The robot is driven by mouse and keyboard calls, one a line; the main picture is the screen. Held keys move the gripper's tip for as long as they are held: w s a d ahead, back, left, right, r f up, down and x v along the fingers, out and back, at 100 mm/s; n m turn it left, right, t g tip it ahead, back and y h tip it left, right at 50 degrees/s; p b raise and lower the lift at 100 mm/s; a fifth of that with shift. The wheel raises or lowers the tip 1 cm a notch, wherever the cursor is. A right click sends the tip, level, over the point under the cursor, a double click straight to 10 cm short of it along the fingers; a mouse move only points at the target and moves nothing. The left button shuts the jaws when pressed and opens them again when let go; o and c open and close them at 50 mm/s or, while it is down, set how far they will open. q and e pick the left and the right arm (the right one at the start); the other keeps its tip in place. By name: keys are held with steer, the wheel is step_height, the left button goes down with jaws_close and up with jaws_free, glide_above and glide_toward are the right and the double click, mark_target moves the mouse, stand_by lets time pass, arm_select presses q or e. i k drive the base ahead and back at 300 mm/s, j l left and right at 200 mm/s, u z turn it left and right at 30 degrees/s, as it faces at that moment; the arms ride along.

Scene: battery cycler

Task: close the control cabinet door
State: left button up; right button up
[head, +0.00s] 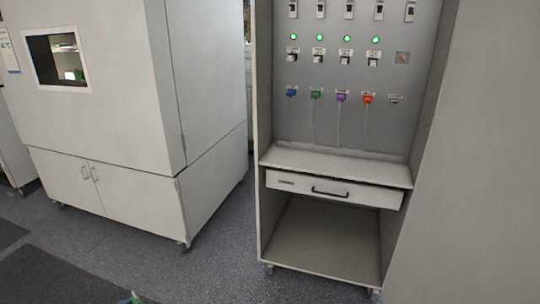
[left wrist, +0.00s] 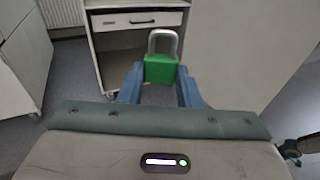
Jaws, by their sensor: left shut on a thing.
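The control cabinet (head: 330,158) stands open in the head view, its panel and drawer exposed. Its door appears to be the large plain grey panel (head: 470,170) at the right, swung out toward me; it also fills the right of the left wrist view (left wrist: 245,50). My left gripper (left wrist: 162,85) has blue fingers shut on a green padlock (left wrist: 161,69) with its grey shackle pointing up. It is in front of the cabinet, apart from the door. Only a small green bit shows at the bottom edge of the head view. My right gripper is not in view.
A drawer (head: 335,188) with a black handle sits closed or nearly closed above an empty lower bay (head: 325,240). Green lights (head: 320,37) and coloured plugs (head: 341,97) line the panel. A white chamber cabinet (head: 110,100) stands left. Grey floor (head: 215,250) lies clear between them.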

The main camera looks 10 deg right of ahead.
mark_target(470, 234)
steer(key=k+l, duration=0.1)
steer(key=l, duration=0.4)
steer(key=k+l, duration=0.1)
steer(key=l, duration=0.35)
steer(key=k+l, duration=0.1)
steer(key=l, duration=0.4)
steer(key=k+l, duration=0.1)
steer(key=l, duration=0.35)
steer(key=k+l, duration=0.1)
steer(key=l, duration=0.4)
steer(key=k+l, duration=0.1)
steer(key=l, duration=0.35)
steer(key=k+l, duration=0.1)
steer(key=l, duration=0.4)
steer(key=k+l, duration=0.15)
steer(key=l, duration=0.3)
